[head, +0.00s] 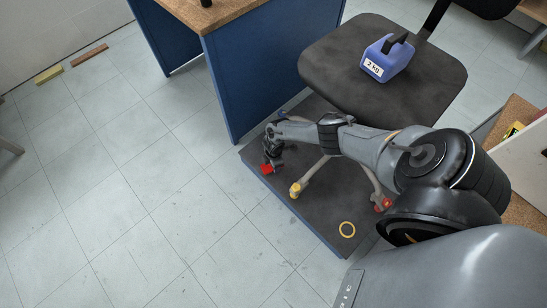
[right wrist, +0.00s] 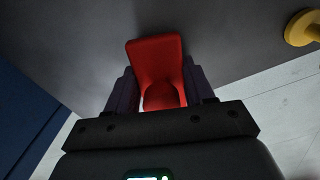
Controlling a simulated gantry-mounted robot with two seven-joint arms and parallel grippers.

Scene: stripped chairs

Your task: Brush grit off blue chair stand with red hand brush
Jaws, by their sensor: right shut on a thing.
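The blue chair stand (head: 300,218) is a low platform with a dark grey top and blue edge, under an office chair at centre right. My right gripper (head: 271,160) is low over its left part, next to the blue desk panel. It is shut on the red hand brush (head: 266,170), whose red end shows below the fingers. In the right wrist view the brush (right wrist: 155,62) sits between both fingers against the dark grey top. Its bristles are hidden, and I cannot tell whether it touches the stand. I cannot make out grit. My left gripper is not in view.
The chair seat (head: 335,62) carries a blue 2 kg weight (head: 388,58). A yellow-tipped chair leg (head: 295,190) and a red-tipped one (head: 383,204) stand near my forearm.

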